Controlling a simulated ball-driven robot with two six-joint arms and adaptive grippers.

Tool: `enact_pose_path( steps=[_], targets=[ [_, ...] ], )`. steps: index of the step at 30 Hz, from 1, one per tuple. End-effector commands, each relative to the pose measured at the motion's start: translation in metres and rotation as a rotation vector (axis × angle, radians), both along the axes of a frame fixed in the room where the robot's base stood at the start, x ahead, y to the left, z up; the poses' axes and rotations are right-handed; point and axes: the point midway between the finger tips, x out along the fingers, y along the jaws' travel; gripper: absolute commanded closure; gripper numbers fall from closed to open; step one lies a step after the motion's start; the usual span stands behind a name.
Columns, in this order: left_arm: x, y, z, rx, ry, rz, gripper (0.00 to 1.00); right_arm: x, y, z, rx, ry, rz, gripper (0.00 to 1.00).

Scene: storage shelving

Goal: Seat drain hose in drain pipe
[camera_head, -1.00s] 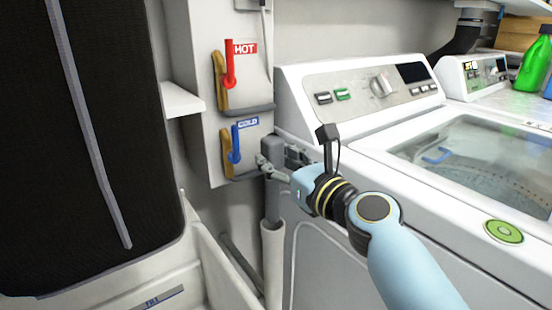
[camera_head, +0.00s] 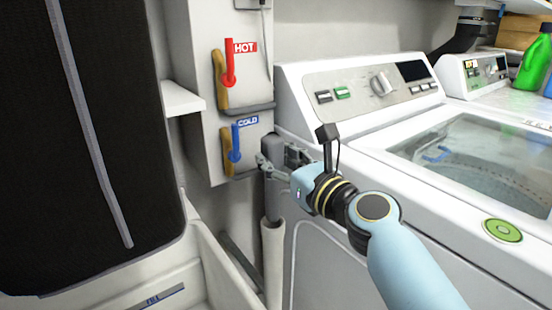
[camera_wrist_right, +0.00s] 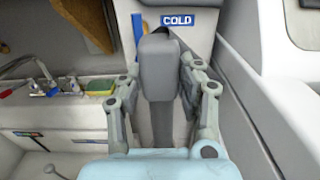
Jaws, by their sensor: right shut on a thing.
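The grey drain hose (camera_head: 272,200) runs down beside the washer, with its lower end inside the top of the white drain pipe (camera_head: 273,262). How deep it sits is hidden by the pipe wall. My right gripper (camera_head: 276,165) is shut on the thick upper part of the hose, just below and right of the COLD valve. In the right wrist view the hose's grey block-like top (camera_wrist_right: 158,68) stands upright between the two fingers, and its narrower part goes down below. The pipe cannot be made out in that view. My left gripper is not in view.
The washing machine (camera_head: 370,100) stands close on the right. The valve panel with red HOT (camera_head: 229,70) and blue COLD (camera_head: 235,142) levers is behind the gripper. A white sink basin (camera_head: 215,260) and a black hanging panel (camera_head: 90,120) are at left.

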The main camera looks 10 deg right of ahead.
Motion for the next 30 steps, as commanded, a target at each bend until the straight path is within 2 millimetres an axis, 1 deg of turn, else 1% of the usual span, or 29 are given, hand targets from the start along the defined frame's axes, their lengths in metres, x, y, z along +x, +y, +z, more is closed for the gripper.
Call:
enact_pose_path(
  steps=[6,13,30],
  targets=[
    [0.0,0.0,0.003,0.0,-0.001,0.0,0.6,0.0,0.0,0.001,0.0,0.0,0.0,1.0],
    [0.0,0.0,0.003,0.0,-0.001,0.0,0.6,0.0,0.0,0.0,0.0,0.0,0.0,1.0],
    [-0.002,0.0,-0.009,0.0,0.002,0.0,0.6,0.0,0.0,-0.014,0.0,0.0,0.0,1.0]
  ],
)
